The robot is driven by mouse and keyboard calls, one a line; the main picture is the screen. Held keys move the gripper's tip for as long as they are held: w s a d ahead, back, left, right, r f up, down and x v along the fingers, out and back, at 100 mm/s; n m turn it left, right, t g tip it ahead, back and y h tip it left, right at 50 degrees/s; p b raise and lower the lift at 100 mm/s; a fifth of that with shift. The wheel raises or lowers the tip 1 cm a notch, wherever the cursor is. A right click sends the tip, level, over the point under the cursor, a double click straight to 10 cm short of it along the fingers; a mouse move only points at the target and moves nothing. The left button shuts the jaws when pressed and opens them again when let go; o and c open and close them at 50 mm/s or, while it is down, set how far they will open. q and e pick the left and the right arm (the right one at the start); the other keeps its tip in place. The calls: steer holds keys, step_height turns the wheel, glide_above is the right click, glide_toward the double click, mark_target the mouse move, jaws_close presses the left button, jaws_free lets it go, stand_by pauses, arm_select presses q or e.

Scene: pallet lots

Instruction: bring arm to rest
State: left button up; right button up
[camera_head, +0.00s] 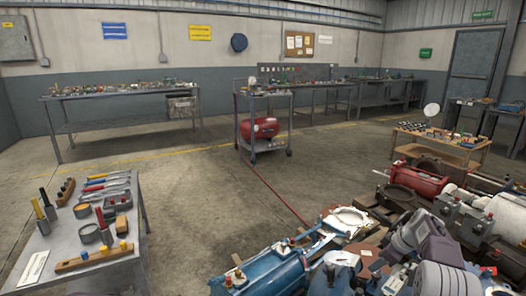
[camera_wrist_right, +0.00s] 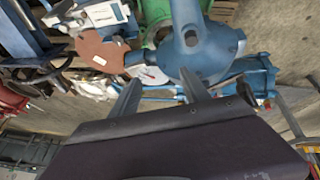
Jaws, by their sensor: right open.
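My right gripper (camera_wrist_right: 160,80) is open, its two grey fingers apart. It shows in the head view (camera_head: 435,236) as a dark purple-grey body above the crowded machine parts at the lower right. In the right wrist view a blue pump-like part (camera_wrist_right: 205,52) lies beyond the fingertips. I see nothing held between the fingers. Whether the fingers touch the blue part I cannot tell. My left gripper is not in the pictures.
Machine parts crowd the lower right, including a blue housing (camera_head: 262,272) and a red cylinder (camera_head: 418,180). A tool table (camera_head: 95,275) stands at the left. A trolley (camera_head: 268,148) with a red tank stands mid-room. The floor between (camera_head: 195,215) is clear.

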steer(key=s+a+r+n+g+p, duration=0.1)
steer(key=s+a+r, duration=0.4)
steer(key=a, duration=0.5)
steer(key=s+a+r+p, duration=0.1)
steer(key=s+a+r, duration=0.35)
steer(key=a, duration=0.55)
steer(key=s+a+f+m+g+h, duration=0.1)
steer(key=s+f+m, duration=0.35)
steer(key=s, duration=0.75)
steer(key=s+a+f+m+g+h, duration=0.1)
steer(key=s+f+m+g, duration=0.3)
steer(key=s, duration=0.7)
step_height(320, 180, up, 37)
steer(key=m+t+p, duration=0.1)
steer(key=t+p, duration=0.1)
steer(key=p, duration=3.7)
steer(key=shift+w+d+t, duration=0.3)
steer(key=shift+w, duration=0.05)
